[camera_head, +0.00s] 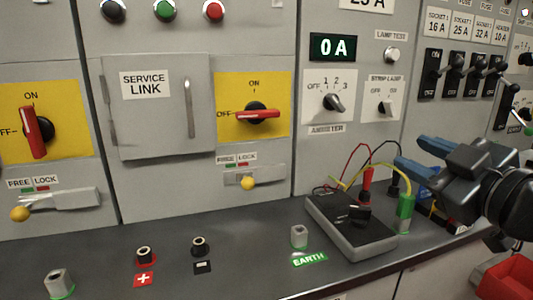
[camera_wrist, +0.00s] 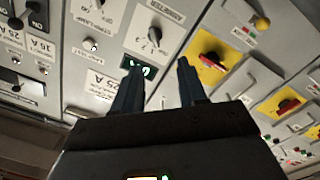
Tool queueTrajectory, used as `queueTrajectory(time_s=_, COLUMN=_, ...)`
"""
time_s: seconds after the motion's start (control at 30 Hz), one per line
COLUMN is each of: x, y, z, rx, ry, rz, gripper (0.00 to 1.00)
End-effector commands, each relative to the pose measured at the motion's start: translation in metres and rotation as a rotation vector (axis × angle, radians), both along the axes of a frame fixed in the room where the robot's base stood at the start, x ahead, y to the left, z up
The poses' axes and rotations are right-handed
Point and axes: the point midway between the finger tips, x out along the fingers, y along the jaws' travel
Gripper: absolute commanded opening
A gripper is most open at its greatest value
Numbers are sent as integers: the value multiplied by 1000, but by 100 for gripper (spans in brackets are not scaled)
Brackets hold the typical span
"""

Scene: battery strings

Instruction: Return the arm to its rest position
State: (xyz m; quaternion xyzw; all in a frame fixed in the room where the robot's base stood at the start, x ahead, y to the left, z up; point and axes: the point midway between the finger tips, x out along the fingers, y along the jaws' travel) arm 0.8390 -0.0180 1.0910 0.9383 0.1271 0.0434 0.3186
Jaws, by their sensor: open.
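My gripper (camera_head: 418,155) is at the right of the head view, above the right part of the dark counter, with its blue fingers apart and nothing visible between them. In the wrist view my gripper (camera_wrist: 157,85) also shows two separated blue fingers, pointing towards the panel around the lit display (camera_wrist: 140,68). The arm behind the gripper runs out of the right edge of the head view.
A dark tester box (camera_head: 350,228) with red, black and green plugs on leads lies below my gripper. Sockets, including the earth post (camera_head: 299,237), stand on the counter (camera_head: 215,275). Breaker switches (camera_head: 455,73) and rotary handles (camera_head: 258,114) stick out of the panel. A red bin (camera_head: 505,280) is at lower right.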

Motion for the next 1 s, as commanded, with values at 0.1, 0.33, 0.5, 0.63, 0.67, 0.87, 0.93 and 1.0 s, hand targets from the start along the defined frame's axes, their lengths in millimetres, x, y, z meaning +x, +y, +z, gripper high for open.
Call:
queueTrajectory(time_s=0.1, x=-6, y=2, z=-19, rx=54, ry=22, rz=-17, gripper=42)
queueTrajectory(time_s=0.33, x=-31, y=6, z=-70, rx=197, ry=76, rz=-81, gripper=42)
queueTrajectory(time_s=0.5, x=-66, y=10, z=-118, rx=319, ry=127, rz=-148, gripper=42)
queueTrajectory(time_s=0.63, x=-100, y=13, z=-149, rx=394, ry=160, rz=-199, gripper=42)
queueTrajectory(time_s=0.67, x=-108, y=13, z=-156, rx=409, ry=169, rz=-212, gripper=42)
queueTrajectory(time_s=0.87, x=-168, y=17, z=-192, rx=492, ry=213, rz=-280, gripper=42)
queueTrajectory(time_s=0.93, x=-191, y=17, z=-201, rx=514, ry=227, rz=-302, gripper=42)
queueTrajectory(time_s=1.0, x=-215, y=18, z=-209, rx=534, ry=242, rz=-321, gripper=42)
